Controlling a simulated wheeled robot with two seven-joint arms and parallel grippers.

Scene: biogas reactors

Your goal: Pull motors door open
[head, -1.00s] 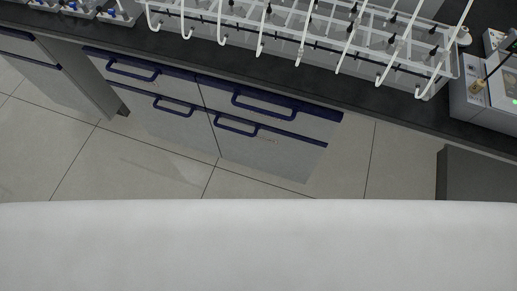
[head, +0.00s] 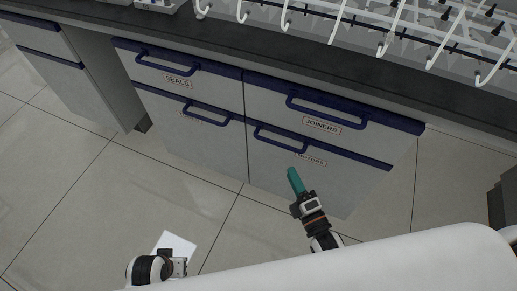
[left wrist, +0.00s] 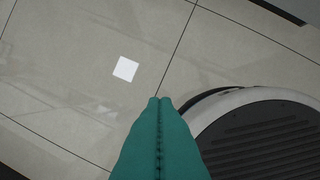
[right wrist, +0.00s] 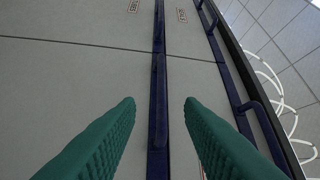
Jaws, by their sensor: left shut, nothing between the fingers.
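The motors door (head: 310,178) is the lower right front of the cabinet, under the joiners drawer, and it is closed. Its label is partly legible below its dark blue handle (head: 282,140). My right gripper (head: 292,173) has teal fingers and is in front of this door, below the handle in the head view. In the right wrist view, the fingers are apart and empty, with the motors handle (right wrist: 158,95) showing between and beyond them; I cannot tell the remaining distance. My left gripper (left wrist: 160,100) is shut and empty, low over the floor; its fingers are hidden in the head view.
The joiners drawer (head: 335,118) and seals drawer (head: 180,75) are closed. The dark worktop (head: 200,40) above holds racks with white hooked tubes (head: 385,35). A white square (left wrist: 126,68) lies on the tiled floor.

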